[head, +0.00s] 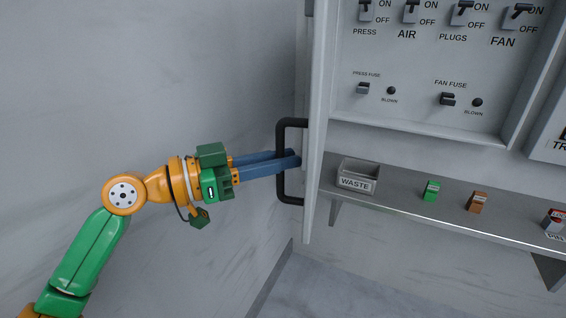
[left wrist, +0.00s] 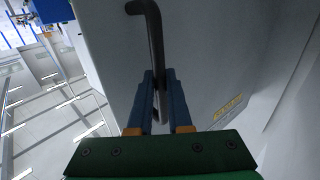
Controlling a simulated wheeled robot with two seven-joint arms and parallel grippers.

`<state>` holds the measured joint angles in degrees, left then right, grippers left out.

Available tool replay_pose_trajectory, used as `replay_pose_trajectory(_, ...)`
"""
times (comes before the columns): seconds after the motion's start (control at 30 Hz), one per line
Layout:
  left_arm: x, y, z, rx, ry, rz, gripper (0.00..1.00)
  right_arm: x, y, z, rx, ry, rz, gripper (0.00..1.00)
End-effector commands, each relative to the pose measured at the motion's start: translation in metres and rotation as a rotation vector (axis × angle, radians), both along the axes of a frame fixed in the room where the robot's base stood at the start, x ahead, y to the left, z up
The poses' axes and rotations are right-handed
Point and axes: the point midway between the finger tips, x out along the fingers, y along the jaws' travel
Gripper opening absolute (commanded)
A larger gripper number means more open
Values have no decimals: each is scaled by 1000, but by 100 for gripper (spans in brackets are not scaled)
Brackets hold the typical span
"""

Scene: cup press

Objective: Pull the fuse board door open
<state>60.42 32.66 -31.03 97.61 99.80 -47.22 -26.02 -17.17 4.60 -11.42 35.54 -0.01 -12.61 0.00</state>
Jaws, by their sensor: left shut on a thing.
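The fuse board door (head: 315,120) stands swung open and shows almost edge-on in the head view, to the left of the fuse board panel (head: 430,70). Its black bar handle (head: 280,188) is on the door's left side. My left gripper (head: 296,159) reaches in from the left with its blue fingers at the handle. In the left wrist view the handle (left wrist: 153,30) runs down between the two fingers (left wrist: 160,88), which are shut on it. The door's grey face (left wrist: 205,60) fills much of that view. My right gripper is not in view.
A metal shelf (head: 405,206) runs below the panel. On it are a grey WASTE bin (head: 357,177), a green fuse (head: 431,191), a brown fuse (head: 477,202) and a red-and-white item (head: 554,221). The wall at left is bare.

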Motion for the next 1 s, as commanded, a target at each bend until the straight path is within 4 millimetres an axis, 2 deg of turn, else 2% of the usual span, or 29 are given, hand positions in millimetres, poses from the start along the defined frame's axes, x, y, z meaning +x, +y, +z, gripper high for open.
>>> replay_pose_trajectory(0.2,0,0,1,-2,-2,2,0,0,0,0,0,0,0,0)
replay_pose_trajectory(0.23,0,0,1,-2,-2,2,23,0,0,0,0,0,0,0)
replay_pose_trajectory(0.3,0,0,1,-2,-2,2,42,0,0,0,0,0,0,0)
replay_pose_trajectory(0.33,0,0,1,-1,-2,2,47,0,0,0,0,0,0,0)
replay_pose_trajectory(0.67,-2,5,-1,-2,-2,3,47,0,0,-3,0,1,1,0)
replay_pose_trajectory(0.9,-20,51,-4,-1,-1,6,47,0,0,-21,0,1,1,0)
replay_pose_trajectory(1.0,-25,62,-2,0,-1,3,47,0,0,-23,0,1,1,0)
